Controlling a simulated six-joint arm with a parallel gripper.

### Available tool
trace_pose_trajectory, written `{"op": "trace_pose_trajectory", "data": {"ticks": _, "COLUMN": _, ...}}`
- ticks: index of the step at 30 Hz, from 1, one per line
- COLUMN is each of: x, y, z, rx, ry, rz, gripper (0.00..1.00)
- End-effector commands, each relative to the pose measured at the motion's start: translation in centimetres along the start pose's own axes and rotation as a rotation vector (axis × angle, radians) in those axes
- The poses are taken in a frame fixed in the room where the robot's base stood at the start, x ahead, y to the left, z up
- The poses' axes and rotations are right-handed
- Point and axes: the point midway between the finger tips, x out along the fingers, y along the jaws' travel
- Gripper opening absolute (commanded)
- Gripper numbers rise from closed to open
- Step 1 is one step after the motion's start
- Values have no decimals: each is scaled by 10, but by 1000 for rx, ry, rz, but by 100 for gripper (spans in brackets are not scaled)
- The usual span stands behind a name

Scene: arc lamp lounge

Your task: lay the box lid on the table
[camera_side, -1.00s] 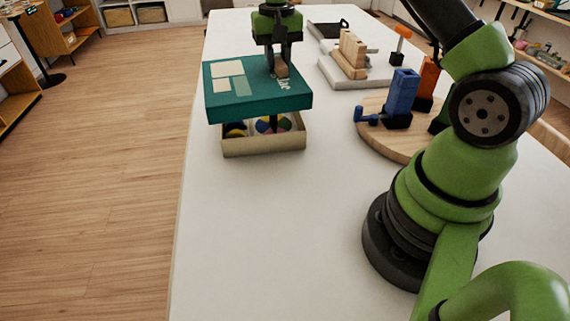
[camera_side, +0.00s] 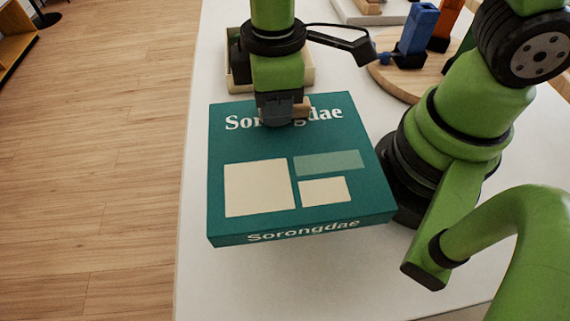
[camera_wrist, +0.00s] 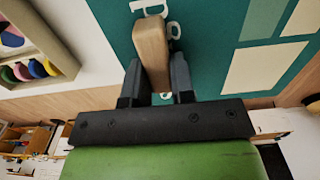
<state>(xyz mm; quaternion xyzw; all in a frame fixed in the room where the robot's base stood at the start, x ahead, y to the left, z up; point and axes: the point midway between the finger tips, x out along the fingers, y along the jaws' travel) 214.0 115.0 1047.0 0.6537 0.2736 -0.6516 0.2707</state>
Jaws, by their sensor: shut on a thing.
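The box lid (camera_side: 375,185) is teal with cream panels and "Sorongdae" lettering, and fills the middle of the side view. My gripper (camera_side: 288,112) is shut on the wooden handle (camera_wrist: 152,52) on the lid's top, near its far edge. In the wrist view both black fingers of my gripper (camera_wrist: 155,82) stand either side of that handle. The lid (camera_wrist: 215,30) also shows there. The lid is clear of the open cream box (camera_side: 308,72), which stands behind it, partly hidden by my gripper. I cannot tell whether the lid's underside touches the white table (camera_side: 330,285).
Round colored pieces (camera_wrist: 35,68) sit in the box at left in the wrist view. A round wooden board (camera_side: 390,82) with a blue block form (camera_side: 418,28) stands at the right rear. My own base is close to the lid's right side. Bare table lies in front.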

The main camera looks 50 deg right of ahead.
Motion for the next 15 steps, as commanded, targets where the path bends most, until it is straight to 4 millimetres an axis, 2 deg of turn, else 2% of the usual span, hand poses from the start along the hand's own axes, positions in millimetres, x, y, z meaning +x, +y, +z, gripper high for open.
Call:
{"op": "trace_pose_trajectory", "data": {"ticks": 3, "x": 23, "y": 0, "z": 1, "rx": 2, "ry": -9, "rz": -3, "gripper": 0}}
{"op": "trace_pose_trajectory", "data": {"ticks": 11, "x": 47, "y": 0, "z": 1, "rx": 4, "ry": -5, "rz": -1, "gripper": 0}}
{"op": "trace_pose_trajectory", "data": {"ticks": 15, "x": 67, "y": 0, "z": 1, "rx": 4, "ry": -7, "rz": -2, "gripper": 0}}
